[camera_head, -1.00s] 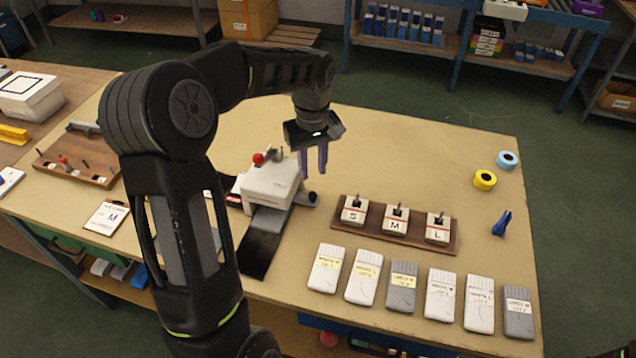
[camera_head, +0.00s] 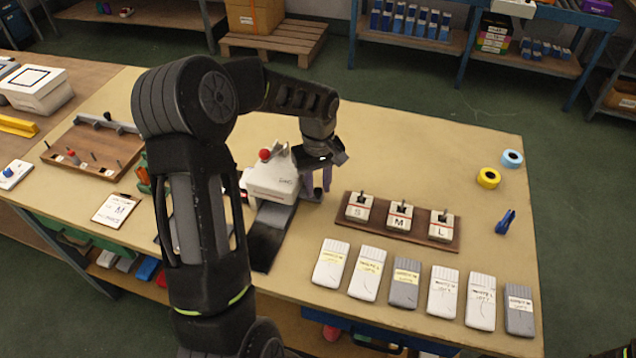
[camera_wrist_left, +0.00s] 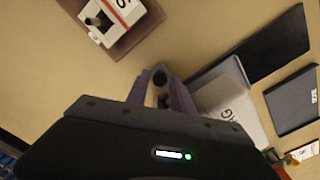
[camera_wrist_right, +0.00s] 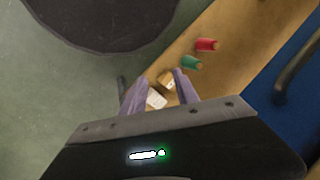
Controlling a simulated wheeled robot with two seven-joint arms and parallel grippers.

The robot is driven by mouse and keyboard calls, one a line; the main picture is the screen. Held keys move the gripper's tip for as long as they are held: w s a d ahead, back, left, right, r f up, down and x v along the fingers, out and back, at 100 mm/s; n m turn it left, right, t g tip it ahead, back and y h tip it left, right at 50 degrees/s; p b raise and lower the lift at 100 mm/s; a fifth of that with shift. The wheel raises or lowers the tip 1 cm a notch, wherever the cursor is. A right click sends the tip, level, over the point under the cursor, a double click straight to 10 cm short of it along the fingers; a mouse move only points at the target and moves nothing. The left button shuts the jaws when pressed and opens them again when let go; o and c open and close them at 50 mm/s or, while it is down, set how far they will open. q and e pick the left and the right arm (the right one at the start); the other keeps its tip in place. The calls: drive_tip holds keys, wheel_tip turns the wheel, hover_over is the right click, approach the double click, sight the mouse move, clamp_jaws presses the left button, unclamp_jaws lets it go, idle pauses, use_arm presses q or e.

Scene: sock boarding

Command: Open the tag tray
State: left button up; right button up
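A white machine (camera_head: 270,179) with a red knob on top stands mid-table, a dark plate (camera_head: 266,240) running forward from it. It shows partly in the left wrist view (camera_wrist_left: 232,98). No part is clearly marked as a tag tray. My left gripper (camera_head: 319,182) points down at the machine's right side. Its fingers are apart, with a dark round knob (camera_wrist_left: 159,75) between their tips in the left wrist view; contact cannot be told.
Right of the machine is a wooden rack (camera_head: 380,234) with blocks S, M and L. Several packs (camera_head: 407,283) line the front edge. Yellow (camera_head: 488,178) and blue (camera_head: 512,158) rolls lie right. Below my right gripper is a shelf (camera_wrist_right: 228,40) with small spools.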

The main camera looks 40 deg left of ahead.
use_arm(q)
drive_tip(key=shift+c, duration=0.2)
clamp_jaws()
idle(1.3)
